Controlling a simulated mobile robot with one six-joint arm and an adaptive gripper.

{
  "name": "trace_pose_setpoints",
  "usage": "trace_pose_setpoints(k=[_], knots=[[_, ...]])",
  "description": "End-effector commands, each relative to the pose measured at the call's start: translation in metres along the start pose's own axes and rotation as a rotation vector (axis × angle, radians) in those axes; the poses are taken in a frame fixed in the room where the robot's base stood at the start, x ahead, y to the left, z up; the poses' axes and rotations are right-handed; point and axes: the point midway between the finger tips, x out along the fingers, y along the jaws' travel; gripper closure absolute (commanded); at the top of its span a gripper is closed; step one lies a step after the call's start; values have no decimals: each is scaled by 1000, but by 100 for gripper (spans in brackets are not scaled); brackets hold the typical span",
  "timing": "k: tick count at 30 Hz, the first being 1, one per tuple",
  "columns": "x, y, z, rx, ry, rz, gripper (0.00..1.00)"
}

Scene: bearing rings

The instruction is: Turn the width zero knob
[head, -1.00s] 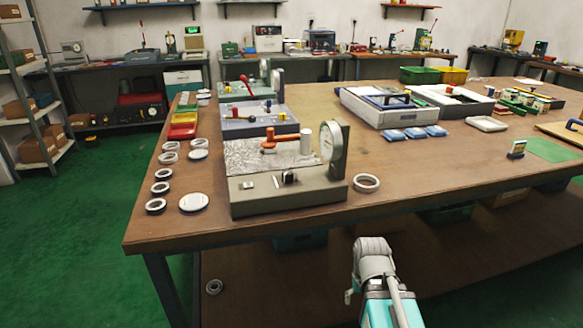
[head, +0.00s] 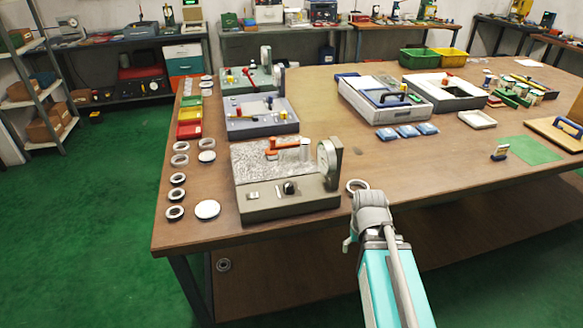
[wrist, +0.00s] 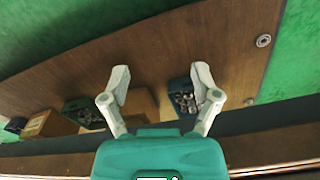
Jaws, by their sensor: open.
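A grey-beige gauge unit (head: 285,207) stands near the front left of the workbench (head: 420,180). It has a silvery plate, an orange lever (head: 282,145), a round dial gauge (head: 328,165) and a small black knob (head: 289,188) on its front panel. No label can be read, so I cannot tell whether this is the width zero knob. My arm shows at the bench's front edge, right of the unit, in the head view. In the wrist view my gripper (wrist: 161,92) is open and empty, over the lower shelf and apart from the knob.
Several bearing rings (head: 178,180) and a white disc (head: 207,209) lie left of the unit. One ring (head: 357,186) lies right of it, close to my arm. A blue-grey unit (head: 260,118) stands behind. A blue bin (wrist: 183,95) sits on the lower shelf.

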Motion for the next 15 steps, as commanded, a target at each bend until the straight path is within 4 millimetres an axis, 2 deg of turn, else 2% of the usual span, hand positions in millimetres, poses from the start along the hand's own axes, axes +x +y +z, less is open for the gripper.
trace_pose_setpoints(k=[1,15], knots=[[-21,0,-2,0,2,0,21],[-114,0,-10,1,16,0,21]])
